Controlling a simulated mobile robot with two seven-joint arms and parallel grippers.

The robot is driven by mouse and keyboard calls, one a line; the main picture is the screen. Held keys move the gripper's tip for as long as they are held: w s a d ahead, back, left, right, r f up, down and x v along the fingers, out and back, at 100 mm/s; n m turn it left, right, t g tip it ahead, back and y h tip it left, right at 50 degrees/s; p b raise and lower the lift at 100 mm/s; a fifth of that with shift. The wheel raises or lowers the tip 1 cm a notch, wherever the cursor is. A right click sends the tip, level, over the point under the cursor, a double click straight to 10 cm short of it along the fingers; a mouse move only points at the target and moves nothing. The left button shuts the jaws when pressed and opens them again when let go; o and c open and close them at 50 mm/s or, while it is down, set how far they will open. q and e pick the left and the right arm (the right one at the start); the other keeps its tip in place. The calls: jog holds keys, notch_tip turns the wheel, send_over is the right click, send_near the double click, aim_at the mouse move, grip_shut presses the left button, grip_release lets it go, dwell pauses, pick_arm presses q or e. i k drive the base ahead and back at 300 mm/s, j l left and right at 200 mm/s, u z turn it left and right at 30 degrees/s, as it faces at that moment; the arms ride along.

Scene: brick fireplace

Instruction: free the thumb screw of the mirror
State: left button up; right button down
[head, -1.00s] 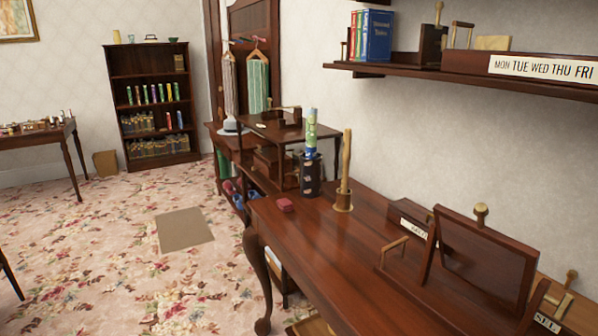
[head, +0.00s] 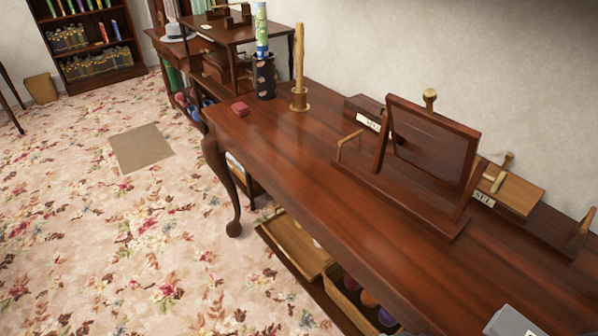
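The mirror (head: 428,142), a dark wooden frame with a dark panel, stands tilted back on a wooden base (head: 400,195) on the long desk. A brass-coloured round knob (head: 430,97) shows at its top edge; I cannot tell whether it is on the mirror or behind it. I cannot pick out the thumb screw for certain. A small light wooden handle (head: 349,143) stands at the left end of the base. Neither of my grippers is in view.
Labelled boxes stand behind the mirror. A grey object (head: 510,322) shows at the bottom edge.

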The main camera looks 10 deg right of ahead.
aim_at(497, 182)
jog(key=i+j+z, duration=0.2)
jog(key=z, duration=0.25)
jog(key=i+j+z, duration=0.15)
jog(key=j+z, duration=0.3)
jog(key=i+j+z, duration=0.1)
jog(key=j+z, duration=0.35)
jog(key=i+j+z, duration=0.15)
jog(key=z, duration=0.2)
jog(key=i+j+z, duration=0.15)
jog(key=z, duration=0.25)
jog(key=k, duration=0.5)
jog(key=i, duration=0.5)
